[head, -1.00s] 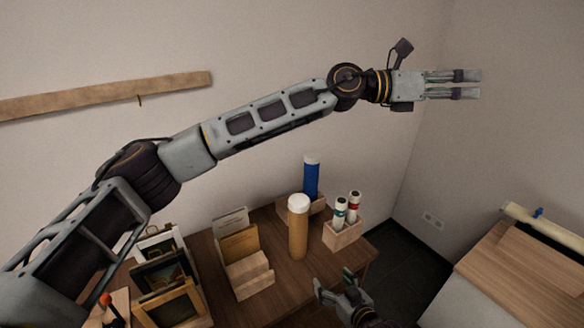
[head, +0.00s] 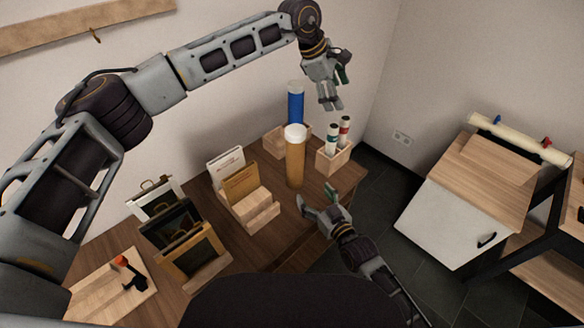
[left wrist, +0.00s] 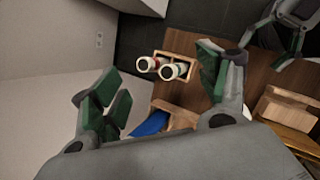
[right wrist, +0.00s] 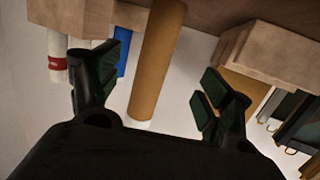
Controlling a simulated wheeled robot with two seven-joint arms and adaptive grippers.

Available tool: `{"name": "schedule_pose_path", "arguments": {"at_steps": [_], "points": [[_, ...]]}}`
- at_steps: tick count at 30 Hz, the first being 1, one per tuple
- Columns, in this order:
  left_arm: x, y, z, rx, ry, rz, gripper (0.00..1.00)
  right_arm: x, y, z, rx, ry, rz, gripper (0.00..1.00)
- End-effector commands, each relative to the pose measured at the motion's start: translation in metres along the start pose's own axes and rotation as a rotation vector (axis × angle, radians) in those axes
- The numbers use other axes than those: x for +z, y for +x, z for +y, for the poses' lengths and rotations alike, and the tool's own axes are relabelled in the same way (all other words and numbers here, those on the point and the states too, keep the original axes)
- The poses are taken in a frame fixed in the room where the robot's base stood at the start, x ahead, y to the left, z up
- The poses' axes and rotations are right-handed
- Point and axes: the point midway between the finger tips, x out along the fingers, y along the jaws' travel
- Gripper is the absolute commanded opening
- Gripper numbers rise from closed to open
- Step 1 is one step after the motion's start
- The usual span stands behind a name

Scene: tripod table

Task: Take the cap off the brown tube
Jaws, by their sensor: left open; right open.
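The brown tube (head: 295,164) stands upright on the wooden table, with a white cap (head: 295,132) on its top. In the right wrist view the brown tube (right wrist: 157,62) runs between my open fingers, apart from them. My right gripper (head: 324,202) is open beside the tube's lower part, on its near right side. My left gripper (head: 330,104) is open and empty, pointing down, above and to the right of the cap. In the left wrist view my left gripper (left wrist: 160,95) has nothing between its fingers, and the brown tube is mostly hidden.
A blue tube (head: 295,104) stands in a wooden holder behind. A wooden box (head: 333,160) with two white tubes is right of the brown tube. A card rack (head: 250,210) and picture frames (head: 185,235) stand left. A cabinet (head: 460,205) is far right.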

Motion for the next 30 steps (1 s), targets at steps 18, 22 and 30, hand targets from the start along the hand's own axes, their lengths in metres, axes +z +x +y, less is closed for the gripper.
{"name": "schedule_pose_path", "arguments": {"at_steps": [18, 22, 30], "points": [[-0.091, -0.028, -0.060, -0.363, 0.356, 0.358, 0.75, -0.032, -0.002, 0.002, 0.010, -0.002, 0.149, 0.79], [-0.093, -0.031, -0.064, -0.396, 0.418, 0.356, 0.75, -0.034, -0.003, 0.002, 0.010, 0.001, 0.156, 0.79], [-0.093, -0.030, -0.063, -0.402, 0.456, 0.347, 0.75, -0.033, -0.003, 0.002, 0.010, 0.003, 0.155, 0.79]]}}
